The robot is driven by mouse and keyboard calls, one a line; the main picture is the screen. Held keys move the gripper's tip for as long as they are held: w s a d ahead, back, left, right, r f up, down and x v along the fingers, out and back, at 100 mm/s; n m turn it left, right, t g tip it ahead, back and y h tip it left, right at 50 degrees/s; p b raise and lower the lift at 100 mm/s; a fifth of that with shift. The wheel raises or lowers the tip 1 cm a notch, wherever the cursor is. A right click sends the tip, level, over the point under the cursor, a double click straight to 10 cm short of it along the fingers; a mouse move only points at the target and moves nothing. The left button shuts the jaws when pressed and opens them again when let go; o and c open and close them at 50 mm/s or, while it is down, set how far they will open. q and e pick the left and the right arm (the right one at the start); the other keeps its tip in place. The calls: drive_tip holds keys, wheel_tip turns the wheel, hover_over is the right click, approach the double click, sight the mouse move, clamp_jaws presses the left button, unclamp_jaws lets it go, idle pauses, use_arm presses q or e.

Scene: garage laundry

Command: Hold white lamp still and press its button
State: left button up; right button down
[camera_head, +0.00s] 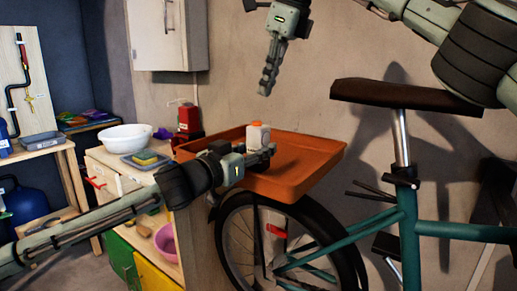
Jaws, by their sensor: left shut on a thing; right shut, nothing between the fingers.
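The white lamp (259,138) stands upright in an orange tray (303,178) over the bicycle's rear wheel. It is a small white body with an orange button (256,123) on top. My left gripper (267,153) reaches in from the left and is shut on the lamp's lower part, with its fingers hiding the base. My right gripper (265,88) hangs above the tray, fingers pointing down. It is shut and empty, clear of the lamp and a little right of and above the button.
A green bicycle (408,235) with a brown saddle (400,95) stands at the right. At the left a wooden cabinet (105,160) bears a white bowl (125,137), a sponge (147,156) and a red bottle (188,120). The tray's right part is bare.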

sight(258, 127)
drive_tip(key=shift+a+f+n+t, duration=0.3)
drive_tip(key=shift+a+f+n, duration=0.1)
drive_tip(key=shift+a+f, duration=0.25)
drive_tip(key=shift+w+a+n+t, duration=0.15)
drive_tip(key=shift+a+n+t, duration=0.15)
drive_tip(key=shift+t, duration=0.1)
wheel_tip(258, 127, up, 5)
drive_tip(key=n+t+y, duration=0.1)
drive_tip(key=t+y, duration=0.1)
drive_tip(key=t, duration=0.2)
drive_tip(key=shift+s+f, duration=0.2)
drive_tip(key=shift+f, duration=4.05)
drive_tip(key=shift+f, duration=0.4)
drive_tip(key=shift+f, duration=0.2)
drive_tip(key=shift+r, duration=0.6)
